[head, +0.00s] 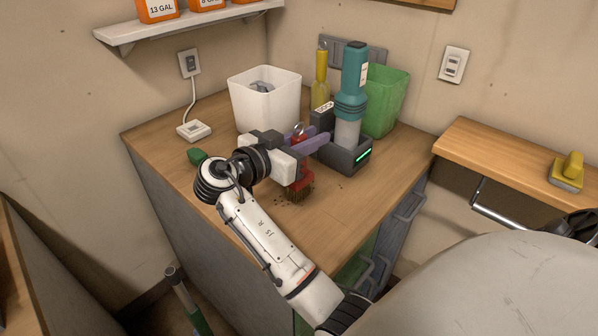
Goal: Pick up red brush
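The red brush stands on the wooden counter with its red head (301,184) and dark bristles pointing down. A small red part of it also shows higher up, among the gripper's fingers. My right gripper (304,140), with pale purple fingers, reaches across the brush from the left. Its fingers are around or right beside the upper part of the brush and hide most of it. I cannot tell whether they are closed on it. My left gripper is not in view.
A grey dock (345,153) with a teal-topped device (352,80) stands just right of the gripper. A white bin (264,100), a yellow bottle (321,75) and a green bin (386,102) stand behind. The counter's front right is clear apart from crumbs.

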